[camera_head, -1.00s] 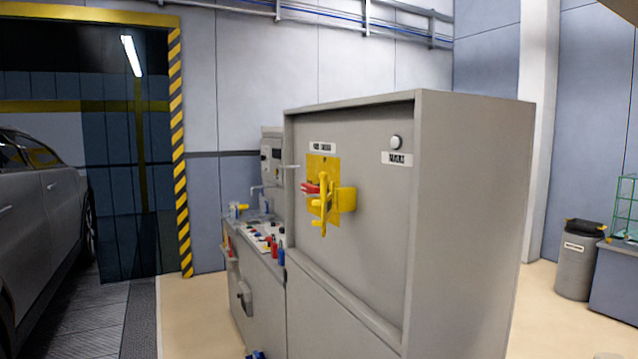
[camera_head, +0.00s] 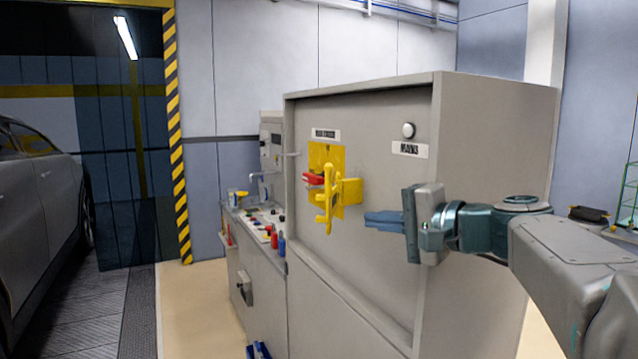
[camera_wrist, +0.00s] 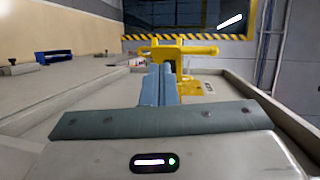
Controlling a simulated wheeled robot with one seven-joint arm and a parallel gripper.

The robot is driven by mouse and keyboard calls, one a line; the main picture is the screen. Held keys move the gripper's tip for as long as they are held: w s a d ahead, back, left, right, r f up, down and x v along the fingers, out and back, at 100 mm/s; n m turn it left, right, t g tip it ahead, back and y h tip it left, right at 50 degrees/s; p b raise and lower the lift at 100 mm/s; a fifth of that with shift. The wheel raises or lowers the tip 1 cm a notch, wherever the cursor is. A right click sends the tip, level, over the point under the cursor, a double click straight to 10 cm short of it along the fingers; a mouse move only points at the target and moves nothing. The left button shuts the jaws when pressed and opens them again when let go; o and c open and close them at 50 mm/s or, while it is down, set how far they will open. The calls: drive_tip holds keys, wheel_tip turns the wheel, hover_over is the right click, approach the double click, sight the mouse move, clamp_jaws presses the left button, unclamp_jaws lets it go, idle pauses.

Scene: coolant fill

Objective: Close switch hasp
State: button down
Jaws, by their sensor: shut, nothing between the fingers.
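The yellow switch hasp (camera_head: 328,200) is on the front panel of the grey cabinet, with a yellow plate behind it and a yellow block (camera_head: 352,191) projecting on its right. A red handle (camera_head: 313,179) sticks out to its left. My gripper (camera_head: 371,220) is shut and empty, its blue fingers pointing left at the hasp with a gap between. In the wrist view the shut fingers (camera_wrist: 158,86) point toward the yellow hasp (camera_wrist: 178,52), and hide part of it. I cannot tell how far the hasp is swung.
The grey cabinet (camera_head: 500,180) has a white knob (camera_head: 408,130) and a label above my gripper. A lower bench with small coloured items (camera_head: 265,225) stands to the left. A car (camera_head: 40,220) is parked farther left. The floor between is clear.

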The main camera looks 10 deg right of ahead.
wheel_tip(320, 180, up, 5)
drive_tip(key=d+t, duration=0.2)
drive_tip(key=d, duration=0.1)
drive_tip(key=p+x, duration=0.2)
drive_tip(key=x, duration=0.9)
drive_tip(key=shift+m+p, duration=0.3)
drive_tip(key=shift+m, duration=0.1)
drive_tip(key=shift+s, duration=0.1)
